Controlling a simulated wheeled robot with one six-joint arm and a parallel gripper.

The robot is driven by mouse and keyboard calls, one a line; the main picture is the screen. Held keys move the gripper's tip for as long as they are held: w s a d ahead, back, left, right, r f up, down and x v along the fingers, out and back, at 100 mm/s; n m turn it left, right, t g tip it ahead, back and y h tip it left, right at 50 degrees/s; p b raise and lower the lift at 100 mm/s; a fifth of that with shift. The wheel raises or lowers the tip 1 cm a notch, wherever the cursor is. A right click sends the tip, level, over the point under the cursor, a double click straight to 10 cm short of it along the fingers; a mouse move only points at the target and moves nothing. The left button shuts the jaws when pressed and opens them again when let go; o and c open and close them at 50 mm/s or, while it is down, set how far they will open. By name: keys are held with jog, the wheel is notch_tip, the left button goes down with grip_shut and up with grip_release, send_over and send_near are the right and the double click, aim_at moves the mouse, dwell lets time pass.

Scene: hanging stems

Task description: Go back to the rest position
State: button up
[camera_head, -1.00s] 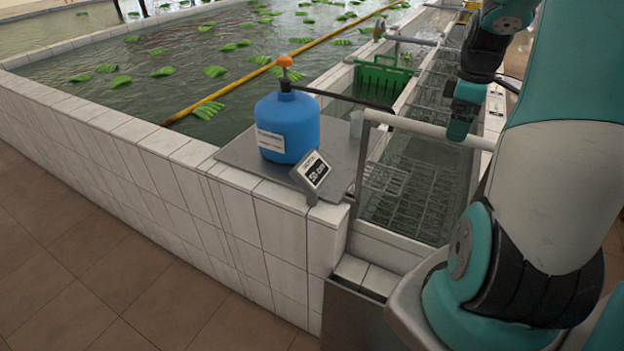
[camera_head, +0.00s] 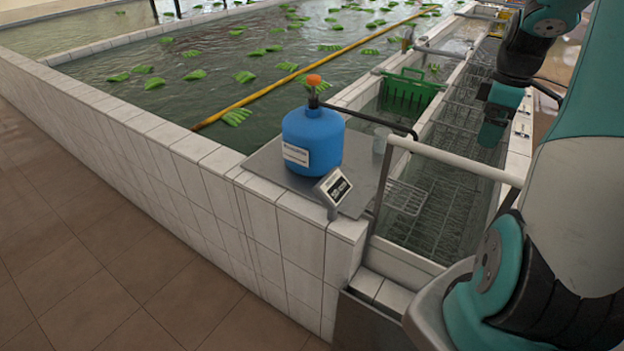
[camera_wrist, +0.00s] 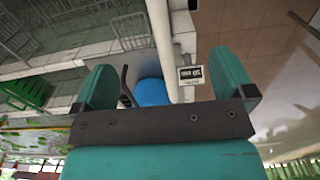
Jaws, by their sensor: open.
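My gripper (camera_wrist: 165,78) shows in the wrist view with its two teal fingers spread apart and nothing between them in its grasp. In the head view my gripper (camera_head: 498,115) hangs at the upper right, above the channel with wire racks, and its fingertips are hard to make out there. A blue bottle (camera_head: 312,138) with an orange knob stands upright on a grey metal plate beside the channel. In the wrist view the blue bottle (camera_wrist: 151,92) is partly hidden behind my gripper. A small digital display (camera_head: 333,186) stands in front of the bottle, apart from my gripper.
A white-tiled wall (camera_head: 210,190) encloses a pool with floating green bundles and a yellow pole (camera_head: 290,80). A green basket (camera_head: 408,93) sits in the channel. A pale rail (camera_head: 455,160) crosses near my arm. The brown tiled floor (camera_head: 80,270) at left is clear.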

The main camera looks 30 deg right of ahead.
jog(key=w+a+f+y+b, duration=0.1)
jog(key=w+a+f+b, duration=0.15)
jog(key=a, duration=0.65)
jog(key=w+a+f+n+t+b, duration=0.1)
jog(key=a+b, duration=0.3)
jog(key=a, duration=0.5)
jog(key=w+a+f+y+b, duration=0.15)
jog(key=a+b, duration=0.25)
jog(key=a, duration=0.5)
jog(key=s+a+f+y+b, duration=0.1)
jog(key=s+a+f+b, duration=0.2)
jog(key=s+a, duration=0.3)
jog(key=s+a+f+g+b, duration=0.1)
jog(key=s+a+f+b, duration=0.2)
jog(key=s+a, duration=0.3)
jog(key=a, duration=0.5)
jog(key=shift+s+a+n+y, duration=0.25)
jog(key=shift+n+y, duration=0.05)
jog(key=shift+y, duration=0.05)
